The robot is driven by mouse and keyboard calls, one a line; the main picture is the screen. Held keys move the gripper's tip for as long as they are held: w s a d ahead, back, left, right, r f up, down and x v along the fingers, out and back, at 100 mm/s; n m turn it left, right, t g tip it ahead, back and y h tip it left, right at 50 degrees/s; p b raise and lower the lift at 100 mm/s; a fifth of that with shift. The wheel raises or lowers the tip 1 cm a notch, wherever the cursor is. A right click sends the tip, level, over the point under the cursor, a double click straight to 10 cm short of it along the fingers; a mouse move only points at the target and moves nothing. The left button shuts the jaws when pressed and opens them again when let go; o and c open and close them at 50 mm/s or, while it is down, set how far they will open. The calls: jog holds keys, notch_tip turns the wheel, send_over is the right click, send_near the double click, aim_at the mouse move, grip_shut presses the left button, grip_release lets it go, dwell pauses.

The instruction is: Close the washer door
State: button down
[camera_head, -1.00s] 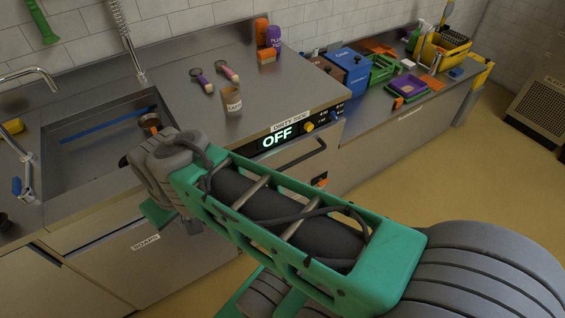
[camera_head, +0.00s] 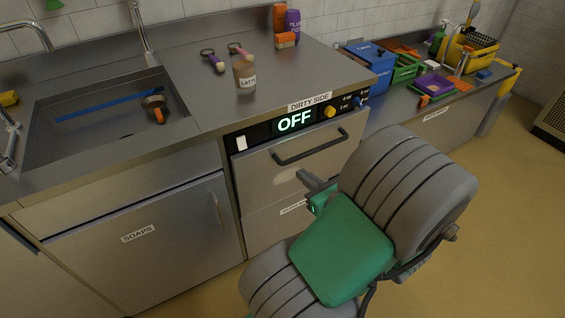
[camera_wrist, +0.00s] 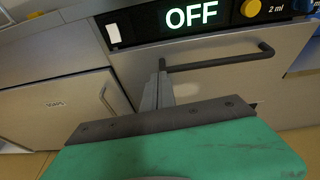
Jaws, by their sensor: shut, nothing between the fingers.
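The washer door (camera_head: 262,175) is a steel front with a dark bar handle (camera_head: 310,147), set under a black panel (camera_head: 260,133) with a lit "OFF" display (camera_head: 294,121). The door stands upright and looks flush below the panel; I cannot tell whether it is fully latched. My gripper (camera_head: 303,176) is shut and empty, in front of the door and just below the handle. In the wrist view, the fingertips (camera_wrist: 160,66) point at the door near the left end of the handle (camera_wrist: 218,60). I cannot tell whether they touch it.
A sink (camera_head: 105,125) and a cabinet labelled "SOAPS" (camera_head: 150,245) are at left. A blue box (camera_head: 370,65) and coloured trays fill the right counter.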

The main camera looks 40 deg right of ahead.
jog(key=b, duration=0.2)
send_near(277, 147)
jog(key=shift+m, duration=0.3)
jog(key=x, duration=0.5)
jog(key=shift+w+a+f, duration=0.15)
jog(key=shift+w+f, duration=0.05)
jog(key=shift+f, duration=0.1)
jog(key=shift+w+r+h, duration=0.1)
jog(key=shift+w+h, duration=0.2)
jog(key=shift+w, duration=0.25)
